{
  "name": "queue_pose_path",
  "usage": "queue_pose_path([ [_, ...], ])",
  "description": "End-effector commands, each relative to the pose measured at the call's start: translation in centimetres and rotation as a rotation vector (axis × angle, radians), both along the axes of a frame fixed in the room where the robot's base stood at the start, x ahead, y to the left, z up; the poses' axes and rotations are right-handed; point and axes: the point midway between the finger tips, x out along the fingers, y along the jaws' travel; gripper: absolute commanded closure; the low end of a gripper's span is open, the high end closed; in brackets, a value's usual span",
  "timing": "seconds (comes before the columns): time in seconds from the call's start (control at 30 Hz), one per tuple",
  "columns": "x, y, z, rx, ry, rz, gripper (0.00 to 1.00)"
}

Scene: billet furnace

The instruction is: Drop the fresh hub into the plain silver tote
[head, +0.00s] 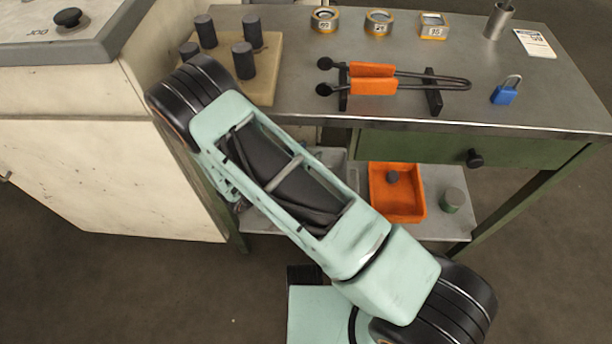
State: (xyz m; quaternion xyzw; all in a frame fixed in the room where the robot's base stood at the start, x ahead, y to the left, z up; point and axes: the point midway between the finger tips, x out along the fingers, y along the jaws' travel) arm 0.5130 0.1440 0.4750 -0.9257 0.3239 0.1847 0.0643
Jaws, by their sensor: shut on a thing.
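My arm crosses the middle of the head view and folds down behind itself; my gripper and whatever it holds are hidden. I cannot make out the fresh hub as such. A plain silver-grey tote (353,176) is on the lower shelf, mostly covered by my arm, so its inside cannot be seen.
A green can (453,199) stands right of the orange tote. The workbench top (300,108) above holds orange-handled tongs (372,87), a blue padlock (505,92), several ring gauges (379,22) and a board (264,92) with several dark billets. A drawer (535,160) hangs below the top.

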Motion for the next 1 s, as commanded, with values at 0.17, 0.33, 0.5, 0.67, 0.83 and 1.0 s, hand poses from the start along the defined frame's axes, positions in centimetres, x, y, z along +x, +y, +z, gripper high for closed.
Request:
queue_pose_path([
  [0.17,0.0,0.0,-0.4,0.0,-0.002,0.001,1.0],
  [0.33,0.1,0.0,-1.8,-0.001,-0.003,0.0,1.0],
  [0.5,0.1,0.0,-3.9,-0.001,-0.003,0.001,1.0],
  [0.67,0.1,0.0,-5.5,0.0,-0.004,0.0,1.0],
  [0.83,0.1,0.0,-5.9,0.0,-0.004,0.0,1.0],
  [1.0,0.1,0.0,-5.8,0.0,-0.004,0.0,1.0],
])
